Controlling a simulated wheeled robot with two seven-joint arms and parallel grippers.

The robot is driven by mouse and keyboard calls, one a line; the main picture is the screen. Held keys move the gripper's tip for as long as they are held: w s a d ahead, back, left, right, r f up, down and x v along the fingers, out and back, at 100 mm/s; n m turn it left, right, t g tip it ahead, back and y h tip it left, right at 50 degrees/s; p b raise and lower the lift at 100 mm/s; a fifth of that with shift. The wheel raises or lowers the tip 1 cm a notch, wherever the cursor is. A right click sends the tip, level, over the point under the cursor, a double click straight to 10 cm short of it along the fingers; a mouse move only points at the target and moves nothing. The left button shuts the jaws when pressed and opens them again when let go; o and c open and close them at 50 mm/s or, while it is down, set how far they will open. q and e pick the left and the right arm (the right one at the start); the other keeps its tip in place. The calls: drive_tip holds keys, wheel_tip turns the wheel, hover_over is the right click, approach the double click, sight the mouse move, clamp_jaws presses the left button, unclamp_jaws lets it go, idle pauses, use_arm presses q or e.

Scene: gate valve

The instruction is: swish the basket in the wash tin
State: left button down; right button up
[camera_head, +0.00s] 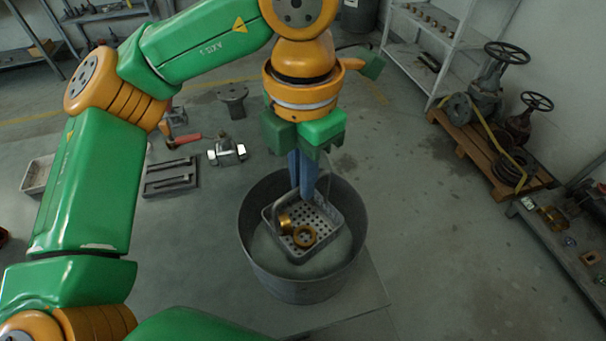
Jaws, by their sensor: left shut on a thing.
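The wash tin (257,266) is a round grey tub standing on a table or mat, with pale liquid in it. The basket (328,219) is a grey perforated square tray inside the tin, and it looks slightly tilted. My left gripper (304,175) comes down from above over the tin, shut on the basket's handle. Its fingers hide part of the handle and the basket's far side. I cannot tell how deep the basket sits in the liquid. My right gripper is not in view.
Left of the tin lie a grey tray of tools (169,178), a metal valve fitting (227,152) and a red-handled tool (184,140). A flanged part (232,101) stands behind. A pallet with gate valves (488,140) is at right. The floor right of the tin is clear.

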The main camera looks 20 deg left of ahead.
use_arm(q)
drive_tip(key=shift+r+p, duration=2.6)
drive_tip(key=shift+r, duration=0.65)
idle(1.8)
wheel_tip(320, 180, up, 3)
drive_tip(key=p, duration=0.3)
idle(0.4)
